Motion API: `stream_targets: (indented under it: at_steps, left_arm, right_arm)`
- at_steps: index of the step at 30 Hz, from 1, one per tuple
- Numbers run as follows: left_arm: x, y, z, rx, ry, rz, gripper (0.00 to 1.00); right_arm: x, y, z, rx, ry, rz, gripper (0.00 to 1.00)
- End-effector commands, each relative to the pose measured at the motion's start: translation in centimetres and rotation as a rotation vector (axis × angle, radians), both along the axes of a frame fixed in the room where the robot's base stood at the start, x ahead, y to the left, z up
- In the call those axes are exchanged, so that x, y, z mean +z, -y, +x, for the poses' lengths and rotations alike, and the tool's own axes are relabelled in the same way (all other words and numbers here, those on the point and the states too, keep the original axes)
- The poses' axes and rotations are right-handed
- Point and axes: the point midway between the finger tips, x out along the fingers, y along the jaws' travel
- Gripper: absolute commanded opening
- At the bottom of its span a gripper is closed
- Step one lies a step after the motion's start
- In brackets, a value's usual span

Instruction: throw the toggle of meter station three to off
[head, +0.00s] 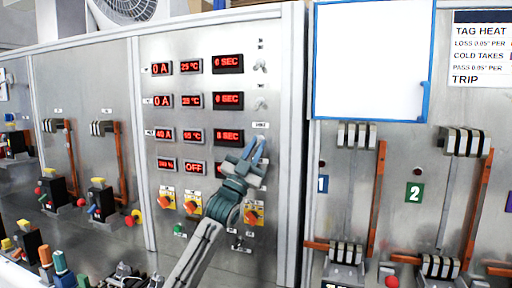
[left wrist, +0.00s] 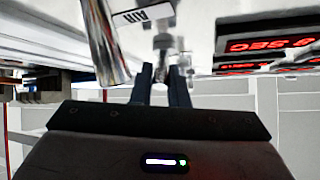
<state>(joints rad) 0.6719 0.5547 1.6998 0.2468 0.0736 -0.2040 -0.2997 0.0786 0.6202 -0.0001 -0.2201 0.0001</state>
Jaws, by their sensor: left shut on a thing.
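The third row reads about 40 A, 65 °C and 8 SEC. My left gripper (head: 259,146) is at the right end of this row, shut on the third toggle, which its fingers mostly hide in the head view. In the left wrist view the toggle (left wrist: 162,43) is a metal stem between and just beyond the gripper's fingertips (left wrist: 162,72). Whether it is thrown up or down cannot be told. My right gripper is not in view.
The upper toggle (head: 260,67) and middle toggle (head: 261,104) sit above my gripper. A display reading OFF (head: 194,168) and yellow-plated orange knobs (head: 166,201) lie lower. A whiteboard (head: 372,62) and breakers with copper bars (head: 376,200) stand at right.

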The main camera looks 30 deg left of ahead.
Motion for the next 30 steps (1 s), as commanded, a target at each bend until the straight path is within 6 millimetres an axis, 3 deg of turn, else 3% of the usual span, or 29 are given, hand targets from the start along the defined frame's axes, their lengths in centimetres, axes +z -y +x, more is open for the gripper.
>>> stream_targets:
  at_steps: [12, 13, 16, 25, 30]
  left_arm:
    - [-0.1, 0.0, 0.0, -0.001, 0.005, 0.002, 0.00]
    - [-0.1, 0.0, 0.0, 0.000, 0.004, 0.001, 0.18]
    - [-0.1, 0.0, 0.0, -0.001, 0.005, 0.002, 0.34]
    - [-0.2, 0.0, 0.0, -0.001, 0.005, 0.002, 0.34]
    - [-1.3, 0.0, 0.1, -0.001, 0.004, 0.001, 0.34]
  right_arm:
    - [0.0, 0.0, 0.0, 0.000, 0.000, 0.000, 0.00]
    - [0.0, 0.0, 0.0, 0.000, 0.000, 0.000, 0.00]
    - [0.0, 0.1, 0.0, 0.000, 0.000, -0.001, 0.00]
    - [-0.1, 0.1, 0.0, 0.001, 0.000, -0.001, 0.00]
    - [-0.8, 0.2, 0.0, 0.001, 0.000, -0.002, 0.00]
